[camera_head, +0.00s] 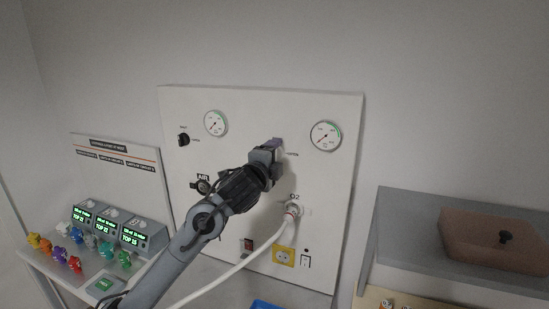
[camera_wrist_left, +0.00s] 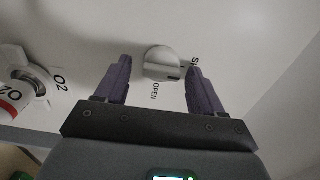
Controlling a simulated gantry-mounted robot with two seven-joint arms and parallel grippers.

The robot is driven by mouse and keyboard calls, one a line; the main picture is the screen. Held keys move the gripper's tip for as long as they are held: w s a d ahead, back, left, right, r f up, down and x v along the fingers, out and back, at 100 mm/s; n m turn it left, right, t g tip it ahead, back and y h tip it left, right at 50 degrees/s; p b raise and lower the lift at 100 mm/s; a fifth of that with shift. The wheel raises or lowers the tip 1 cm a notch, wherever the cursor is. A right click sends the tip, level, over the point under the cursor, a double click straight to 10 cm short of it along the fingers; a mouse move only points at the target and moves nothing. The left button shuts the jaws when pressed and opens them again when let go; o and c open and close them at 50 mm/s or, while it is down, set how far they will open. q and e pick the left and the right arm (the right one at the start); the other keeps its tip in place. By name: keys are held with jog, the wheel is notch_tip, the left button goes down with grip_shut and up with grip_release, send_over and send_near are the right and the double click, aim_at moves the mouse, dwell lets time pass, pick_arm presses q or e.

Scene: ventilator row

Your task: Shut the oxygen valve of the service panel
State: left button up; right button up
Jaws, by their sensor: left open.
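The white service panel (camera_head: 260,105) stands upright against the wall. In the left wrist view, a pale round valve knob (camera_wrist_left: 161,62) sits on the panel between the labels OPEN and one beginning "SH". A small dark mark shows on its edge; I cannot tell exactly which label it points to. My left gripper (camera_wrist_left: 159,67) is open, one purple finger on each side of the knob; I cannot tell if they touch it. In the head view my left gripper (camera_head: 277,148) hides the knob. The O2 outlet (camera_head: 294,210), also in the wrist view (camera_wrist_left: 30,85), is beside it. My right gripper is out of view.
Two gauges (camera_head: 326,136) (camera_head: 215,123) and another black knob (camera_head: 184,139) are on the panel. A white hose (camera_head: 247,262) hangs from the O2 outlet. A yellow socket (camera_head: 283,257) is below. Small displays and coloured items stand at left; a brown box (camera_head: 495,240) lies at right.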

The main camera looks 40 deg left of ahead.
pick_arm(q)
jog(key=b+v, duration=0.1)
jog(key=v, duration=1)
jog(key=shift+w+f, duration=0.1)
